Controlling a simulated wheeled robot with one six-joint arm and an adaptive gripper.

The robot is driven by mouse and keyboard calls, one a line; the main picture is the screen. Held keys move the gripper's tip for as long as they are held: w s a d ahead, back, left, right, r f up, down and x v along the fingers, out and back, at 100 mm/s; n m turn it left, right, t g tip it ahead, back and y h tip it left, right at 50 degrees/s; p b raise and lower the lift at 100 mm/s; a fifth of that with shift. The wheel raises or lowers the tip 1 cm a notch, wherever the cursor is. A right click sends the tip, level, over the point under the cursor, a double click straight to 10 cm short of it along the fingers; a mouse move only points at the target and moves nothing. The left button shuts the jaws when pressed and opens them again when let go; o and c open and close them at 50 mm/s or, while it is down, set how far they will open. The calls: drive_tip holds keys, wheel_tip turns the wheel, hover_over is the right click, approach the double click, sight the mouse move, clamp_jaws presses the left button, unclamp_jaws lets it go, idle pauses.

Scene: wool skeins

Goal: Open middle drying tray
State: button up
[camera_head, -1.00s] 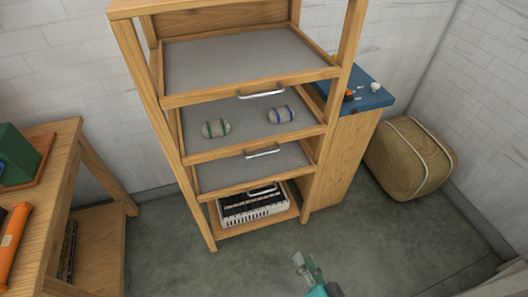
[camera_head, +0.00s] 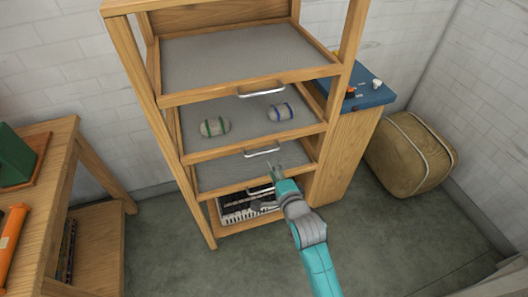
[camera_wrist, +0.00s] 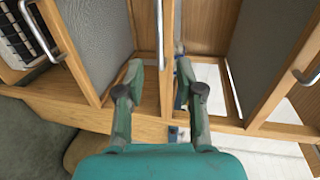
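The wooden drying rack holds grey trays one above another. The middle drying tray (camera_head: 245,127) sits within the frame, its wooden front level with the posts. It bears a pale skein with a green band (camera_head: 215,127) and one with a blue band (camera_head: 280,111). Its metal handle (camera_head: 262,152) is on the front; in the wrist view this handle (camera_wrist: 160,35) lies in line with the gap between my fingers. My gripper (camera_head: 279,171) is open and empty, in front of the rack and below that handle in the head view. Contact is not visible.
The upper tray (camera_head: 225,60) and lower tray (camera_head: 235,173) have handles close above and below. A black-and-white slatted box (camera_head: 235,206) stands on the rack's bottom shelf. A blue-topped cabinet (camera_head: 345,150) and tan pouf (camera_head: 405,155) stand right. Floor in front is clear.

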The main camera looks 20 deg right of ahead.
sight(264, 153)
drive_tip(key=x, duration=1)
clamp_jaws()
